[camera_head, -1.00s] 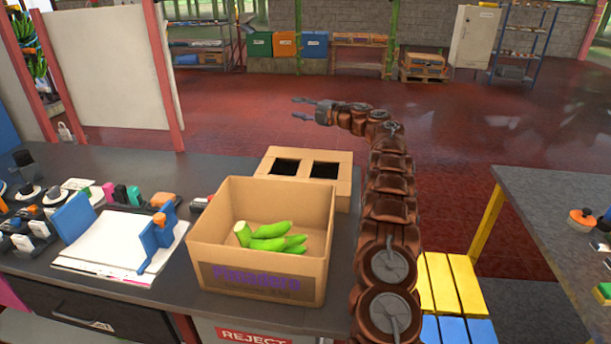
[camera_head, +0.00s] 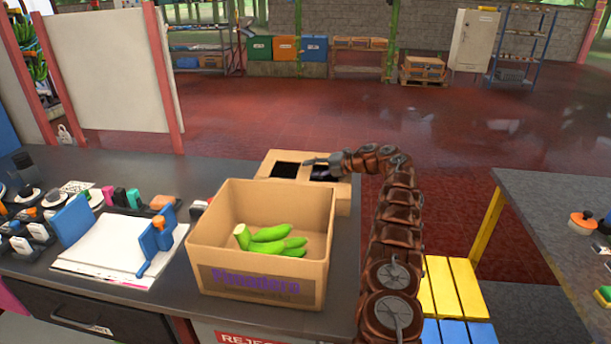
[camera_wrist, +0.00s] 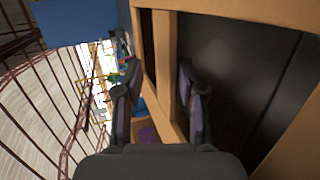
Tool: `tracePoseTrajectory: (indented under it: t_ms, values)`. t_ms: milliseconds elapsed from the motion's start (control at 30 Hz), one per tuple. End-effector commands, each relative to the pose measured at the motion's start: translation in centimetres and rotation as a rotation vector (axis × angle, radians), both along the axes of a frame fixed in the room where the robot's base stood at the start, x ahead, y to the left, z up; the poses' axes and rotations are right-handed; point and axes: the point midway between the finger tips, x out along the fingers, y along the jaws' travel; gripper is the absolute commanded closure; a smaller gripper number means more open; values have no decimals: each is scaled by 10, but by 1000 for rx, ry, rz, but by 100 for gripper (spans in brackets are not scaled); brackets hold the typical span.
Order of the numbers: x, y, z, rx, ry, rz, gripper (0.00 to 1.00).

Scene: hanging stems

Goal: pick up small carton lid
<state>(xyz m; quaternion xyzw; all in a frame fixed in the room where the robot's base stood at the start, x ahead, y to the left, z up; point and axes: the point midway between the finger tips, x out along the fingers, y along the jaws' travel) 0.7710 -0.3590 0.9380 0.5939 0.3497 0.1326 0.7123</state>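The small carton lid, a tan cardboard piece with two dark square openings (camera_head: 262,165), sits on the dark counter behind the large open carton. In the wrist view its tan strip (camera_wrist: 165,55) runs down between the fingers. My gripper (camera_head: 318,162) is at the lid's top, by the right-hand opening, which it partly covers. In the wrist view my gripper (camera_wrist: 160,100) is open, with one finger on each side of the strip. The right finger lies against the dark opening. I cannot tell whether either finger touches the cardboard.
The large carton (camera_head: 255,283) with green bananas (camera_head: 270,233) stands directly in front of the lid. A blue stand (camera_head: 158,240), papers (camera_head: 115,250) and small items lie to the left. A yellow and blue slatted surface (camera_head: 455,290) is at right.

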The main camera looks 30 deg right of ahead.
Motion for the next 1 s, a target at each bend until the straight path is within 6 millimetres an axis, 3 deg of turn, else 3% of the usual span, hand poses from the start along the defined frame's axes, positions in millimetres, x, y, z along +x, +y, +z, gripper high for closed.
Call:
tracePoseTrajectory:
  t_ms: [1000]
  values:
    - [30, 32, -13, 3, 0, -1, 61]
